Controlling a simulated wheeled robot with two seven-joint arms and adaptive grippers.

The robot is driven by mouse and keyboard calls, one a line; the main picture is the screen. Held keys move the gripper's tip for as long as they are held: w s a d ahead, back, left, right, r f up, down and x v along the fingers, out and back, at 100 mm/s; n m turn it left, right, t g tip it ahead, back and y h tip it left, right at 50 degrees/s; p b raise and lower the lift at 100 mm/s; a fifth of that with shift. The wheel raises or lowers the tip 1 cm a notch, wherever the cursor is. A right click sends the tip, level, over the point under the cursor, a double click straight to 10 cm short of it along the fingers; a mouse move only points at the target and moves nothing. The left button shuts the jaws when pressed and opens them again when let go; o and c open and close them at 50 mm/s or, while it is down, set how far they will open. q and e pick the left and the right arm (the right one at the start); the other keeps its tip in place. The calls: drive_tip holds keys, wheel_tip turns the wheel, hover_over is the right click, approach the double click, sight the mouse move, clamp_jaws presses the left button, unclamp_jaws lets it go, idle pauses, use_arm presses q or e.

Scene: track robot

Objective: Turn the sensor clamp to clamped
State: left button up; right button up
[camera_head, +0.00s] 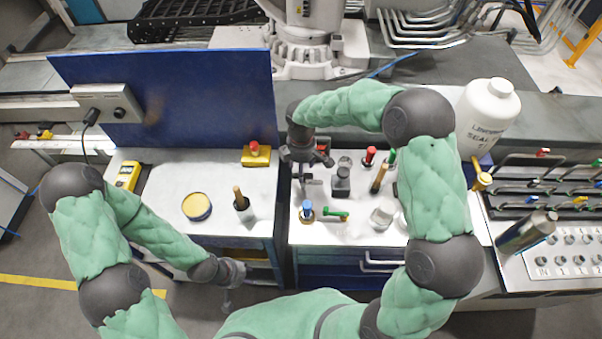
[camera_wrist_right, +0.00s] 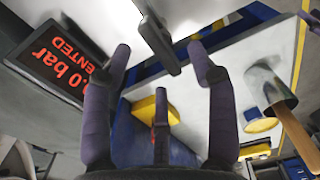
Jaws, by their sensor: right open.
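My right gripper (camera_head: 300,156) hangs above the left part of the right-hand bench top in the head view. In the right wrist view its purple fingers (camera_wrist_right: 160,66) are spread open with nothing held. A dark bar-shaped handle (camera_wrist_right: 158,38) on a pale housing lies just beyond and between the fingertips; it may be the sensor clamp, but I cannot tell for sure. It stands apart from the fingers as far as I can see. My left gripper (camera_head: 230,275) hangs low in front of the left bench, its fingers too small to read.
A red-lettered pressure display (camera_wrist_right: 62,62) is beside the fingers. A yellow block with a red button (camera_head: 256,154), a yellow-lidded tin (camera_head: 197,206), a grey block device (camera_head: 342,182) and a green-handled valve (camera_head: 335,214) stand nearby. A white bottle (camera_head: 487,112) stands right. A blue panel (camera_head: 190,95) rises behind.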

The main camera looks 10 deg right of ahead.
sight(308, 181)
drive_tip(key=shift+f, duration=1.65)
clamp_jaws()
